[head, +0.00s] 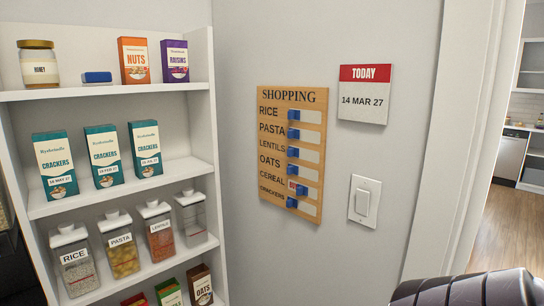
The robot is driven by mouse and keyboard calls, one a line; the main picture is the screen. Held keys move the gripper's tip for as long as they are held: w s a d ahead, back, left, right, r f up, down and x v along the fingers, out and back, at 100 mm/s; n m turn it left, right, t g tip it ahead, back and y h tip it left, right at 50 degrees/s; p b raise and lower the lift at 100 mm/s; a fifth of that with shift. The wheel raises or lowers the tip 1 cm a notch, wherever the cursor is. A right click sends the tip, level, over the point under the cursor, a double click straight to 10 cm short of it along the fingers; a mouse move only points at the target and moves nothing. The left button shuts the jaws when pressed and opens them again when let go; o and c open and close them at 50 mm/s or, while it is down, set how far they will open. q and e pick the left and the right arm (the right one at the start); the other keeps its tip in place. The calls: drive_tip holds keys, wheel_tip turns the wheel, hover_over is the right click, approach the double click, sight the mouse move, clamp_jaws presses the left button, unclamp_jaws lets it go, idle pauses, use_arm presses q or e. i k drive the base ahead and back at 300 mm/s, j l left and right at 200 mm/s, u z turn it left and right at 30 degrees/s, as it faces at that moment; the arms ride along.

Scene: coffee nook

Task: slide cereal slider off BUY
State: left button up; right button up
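A wooden SHOPPING board (291,215) hangs on the grey wall, with rows for rice, pasta, lentils, oats, cereal and crackers. The blue cereal slider (302,190) sits to the right of the other sliders. A red patch with partly legible lettering, the BUY mark (292,185), shows just left of it. The rice slider (294,115), pasta slider (293,133) and the other blue sliders sit at the left of their white slots. Neither gripper's fingers are in view.
A white shelf unit (130,190) at the left holds cracker boxes, jars and labelled canisters. Right of the board are a TODAY calendar (365,95) and a light switch (364,201). A doorway opens at the far right. A dark ribbed part of mine fills the bottom right corner.

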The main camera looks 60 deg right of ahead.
sight(301, 189)
drive_tip(key=z, duration=1.95)
